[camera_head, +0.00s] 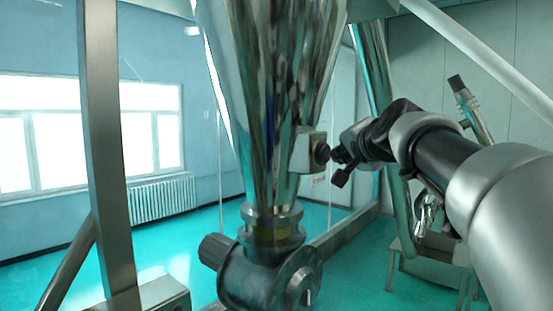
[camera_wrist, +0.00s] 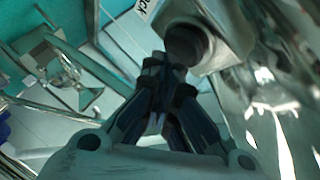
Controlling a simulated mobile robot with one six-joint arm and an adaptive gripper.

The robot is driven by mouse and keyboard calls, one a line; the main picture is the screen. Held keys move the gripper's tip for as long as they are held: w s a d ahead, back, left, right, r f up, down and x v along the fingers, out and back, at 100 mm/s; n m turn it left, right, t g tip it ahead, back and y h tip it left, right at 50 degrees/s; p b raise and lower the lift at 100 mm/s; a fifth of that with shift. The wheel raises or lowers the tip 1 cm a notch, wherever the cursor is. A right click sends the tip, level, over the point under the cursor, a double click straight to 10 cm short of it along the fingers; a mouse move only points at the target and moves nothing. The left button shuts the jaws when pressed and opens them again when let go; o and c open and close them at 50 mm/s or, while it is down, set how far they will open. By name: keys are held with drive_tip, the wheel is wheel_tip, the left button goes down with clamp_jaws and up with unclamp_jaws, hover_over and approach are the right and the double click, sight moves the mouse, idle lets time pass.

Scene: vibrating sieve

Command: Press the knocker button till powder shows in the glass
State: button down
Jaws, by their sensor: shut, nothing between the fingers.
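The knocker is a pale box (camera_head: 303,150) on the right side of the shiny steel cone. Its round dark button (camera_head: 322,153) faces right. The wrist view shows the dark button (camera_wrist: 186,42) on its pale box (camera_wrist: 222,30). My gripper (camera_head: 337,157) is shut and empty, its tips just right of the button. In the wrist view my gripper's fingertips (camera_wrist: 168,66) lie close below the button; I cannot tell whether they touch it. A short glass section (camera_head: 272,233) below the cone shows a dull yellowish band; I cannot tell whether this is powder.
The steel cone (camera_head: 270,90) fills the middle. A dark valve body (camera_head: 265,280) sits below it. A grey upright post (camera_head: 105,150) stands at left and a slanted steel pipe (camera_head: 373,70) at right. A small metal table (camera_head: 430,262) stands on the green floor at right.

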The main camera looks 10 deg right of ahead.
drive_tip(key=shift+r, duration=0.1)
drive_tip(key=shift+s+d+b, duration=0.8)
drive_tip(key=shift+s, duration=0.25)
drive_tip(key=shift+s+d+b, duration=0.8)
drive_tip(key=shift+s, duration=0.2)
drive_tip(key=s+a+f+n+g+y+b, duration=0.15)
drive_tip(key=s+a+f+b, duration=0.3)
drive_tip(key=f, duration=0.55)
drive_tip(key=s+a+f+n+g+b, duration=0.25)
drive_tip(key=s+a+f, duration=0.2)
drive_tip(key=f, duration=0.65)
drive_tip(key=s+a+f+n+g+y+b, duration=0.15)
drive_tip(key=s+a+f+b, duration=0.3)
drive_tip(key=f, duration=0.55)
drive_tip(key=s+a+f+n+g+b, duration=0.1)
drive_tip(key=s+f+n+b, duration=0.1)
drive_tip(key=s+f, duration=0.4)
drive_tip(key=s+a+f+n+g+h+b, duration=0.1)
drive_tip(key=s+f, duration=0.5)
drive_tip(key=f, duration=0.7)
drive_tip(key=s+a+f+n+g+b, duration=0.2)
drive_tip(key=s+f+b, duration=0.4)
drive_tip(key=f, duration=0.4)
drive_tip(key=shift+s+a+f+n+g, duration=0.15)
drive_tip(key=shift+s+f+n+g, duration=0.15)
drive_tip(key=shift+s+n+g, duration=0.6)
drive_tip(key=c, duration=2.4)
unclamp_jaws()
drive_tip(key=shift+w+n+t, duration=0.25)
drive_tip(key=shift+w, duration=0.2)
